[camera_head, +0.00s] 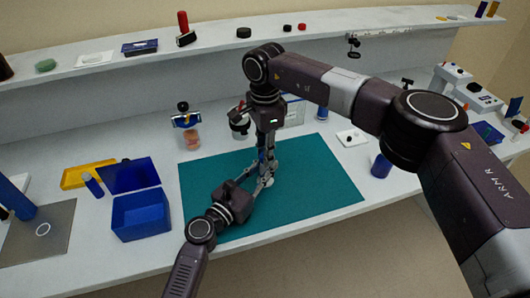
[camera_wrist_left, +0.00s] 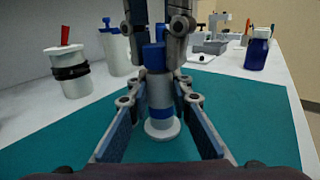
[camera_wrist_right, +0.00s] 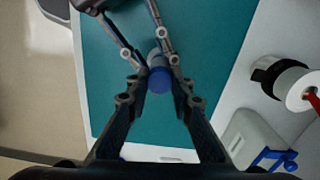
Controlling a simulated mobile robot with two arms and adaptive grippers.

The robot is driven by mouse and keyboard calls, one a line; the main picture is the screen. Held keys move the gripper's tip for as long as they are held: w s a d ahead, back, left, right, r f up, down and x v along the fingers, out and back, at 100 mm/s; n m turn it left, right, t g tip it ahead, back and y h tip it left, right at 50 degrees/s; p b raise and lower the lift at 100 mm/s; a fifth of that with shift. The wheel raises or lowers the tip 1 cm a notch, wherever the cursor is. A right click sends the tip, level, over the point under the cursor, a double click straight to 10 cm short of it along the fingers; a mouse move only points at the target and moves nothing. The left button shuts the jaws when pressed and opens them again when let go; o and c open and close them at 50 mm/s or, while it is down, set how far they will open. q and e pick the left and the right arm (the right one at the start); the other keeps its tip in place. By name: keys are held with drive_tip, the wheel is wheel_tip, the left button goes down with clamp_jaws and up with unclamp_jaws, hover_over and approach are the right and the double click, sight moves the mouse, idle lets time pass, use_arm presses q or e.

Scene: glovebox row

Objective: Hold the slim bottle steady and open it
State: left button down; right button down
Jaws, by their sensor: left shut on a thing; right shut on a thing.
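The slim bottle stands upright on the teal mat (camera_head: 310,197). In the left wrist view its grey body (camera_wrist_left: 158,92) has a blue band and a pale round foot. My left gripper (camera_head: 264,181) comes in low from the front and is shut around the body. My right gripper (camera_wrist_right: 163,84) reaches down from above and is shut on the blue cap (camera_wrist_right: 159,77), which sits at the top of the bottle. In the head view the two grippers hide most of the bottle. I cannot tell whether the cap is loosened.
An open blue box (camera_head: 141,215) stands left of the mat, near a yellow tray (camera_head: 88,175). Behind the mat are a jar with a dark band (camera_wrist_left: 72,72) and a blue-topped bottle (camera_wrist_left: 115,50). A dark blue bottle (camera_head: 381,166) stands at the right. The mat's right part is clear.

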drive_tip(key=n, duration=0.6)
drive_tip(key=shift+r, duration=0.2)
idle(0.4)
drive_tip(key=shift+r, duration=0.95)
drive_tip(key=shift+r, duration=2)
use_arm(q)
drive_tip(key=c, duration=1.7)
unclamp_jaws()
